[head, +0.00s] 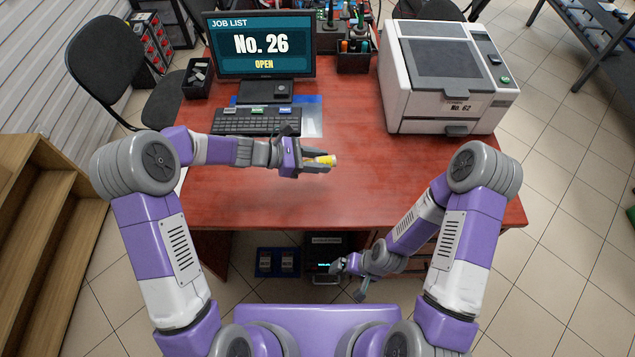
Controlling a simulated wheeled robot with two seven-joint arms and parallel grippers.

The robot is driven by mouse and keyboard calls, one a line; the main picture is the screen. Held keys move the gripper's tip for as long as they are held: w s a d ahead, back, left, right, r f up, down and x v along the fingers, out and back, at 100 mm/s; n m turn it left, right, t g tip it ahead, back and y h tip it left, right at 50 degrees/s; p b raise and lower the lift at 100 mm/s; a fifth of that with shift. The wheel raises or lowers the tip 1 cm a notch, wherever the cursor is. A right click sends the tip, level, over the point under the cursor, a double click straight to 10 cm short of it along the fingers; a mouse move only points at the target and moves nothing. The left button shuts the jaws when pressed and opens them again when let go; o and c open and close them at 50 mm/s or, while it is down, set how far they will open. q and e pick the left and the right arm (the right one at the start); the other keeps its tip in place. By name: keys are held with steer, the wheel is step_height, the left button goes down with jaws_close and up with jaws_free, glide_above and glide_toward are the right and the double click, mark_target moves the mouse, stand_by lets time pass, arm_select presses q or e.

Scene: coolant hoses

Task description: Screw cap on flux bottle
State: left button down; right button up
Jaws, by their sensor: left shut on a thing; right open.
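My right gripper (349,280) is open and empty, low in front of the desk's front edge and below the height of the desk top. No separate cap can be made out in the head view.
The red desk (400,185) has clear room at its front and middle. A keyboard (257,122) and a monitor (262,45) stand at the back left, a white machine (445,80) at the back right. Dark containers (354,55) stand at the back; a blue tray (278,262) lies under the desk.

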arm_select(q)
steer(key=b, duration=0.1)
glide_above(318, 185)
step_height(318, 185, down, 5)
steer(key=shift+w+f, duration=0.1)
steer(key=shift+f, duration=0.1)
steer(key=shift+f+b, duration=0.75)
steer(key=shift+f, duration=1.1)
steer(key=shift+f, duration=0.2)
steer(key=c, duration=0.7)
jaws_free()
steer(key=shift+r, duration=0.1)
